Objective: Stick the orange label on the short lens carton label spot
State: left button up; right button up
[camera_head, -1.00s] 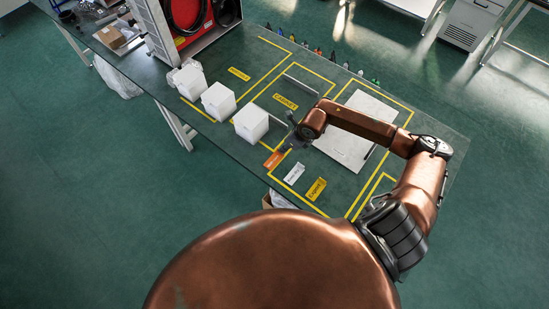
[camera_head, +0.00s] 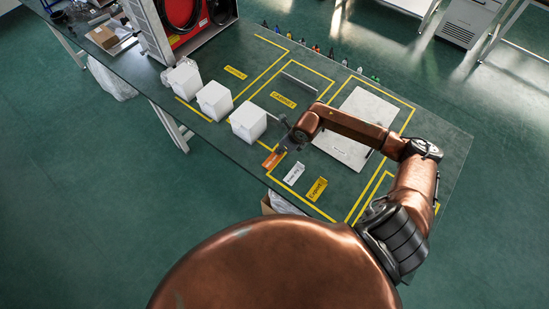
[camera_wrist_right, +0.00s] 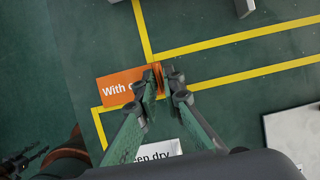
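The orange label (camera_head: 271,159) lies near the front edge of the table; in the right wrist view it shows large with white print (camera_wrist_right: 115,87). My right gripper (camera_wrist_right: 162,78) is over its right end. The fingertips are close together with a bent-up orange end between them, and the rest of the label looks flat. Three white cartons stand in a row: far (camera_head: 182,77), middle (camera_head: 214,99), near (camera_head: 248,120). I cannot tell which is the short lens carton, nor see a label spot. A dark part, perhaps my left gripper (camera_wrist_right: 22,163), shows at the lower left edge.
A white label (camera_head: 294,174) and a yellow label (camera_head: 317,189) lie beside the orange one. A pale flat board (camera_head: 358,125) lies to the right. Yellow tape (camera_head: 386,178) marks areas on the table (camera_head: 440,150). A red-lined case (camera_head: 190,40) stands at the back left.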

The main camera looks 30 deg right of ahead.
grip_shut()
jog(key=shift+r, duration=0.1)
jog(key=shift+r+p, duration=2.45)
jog(key=shift+r, duration=1.5)
jog(key=shift+f, duration=0.1)
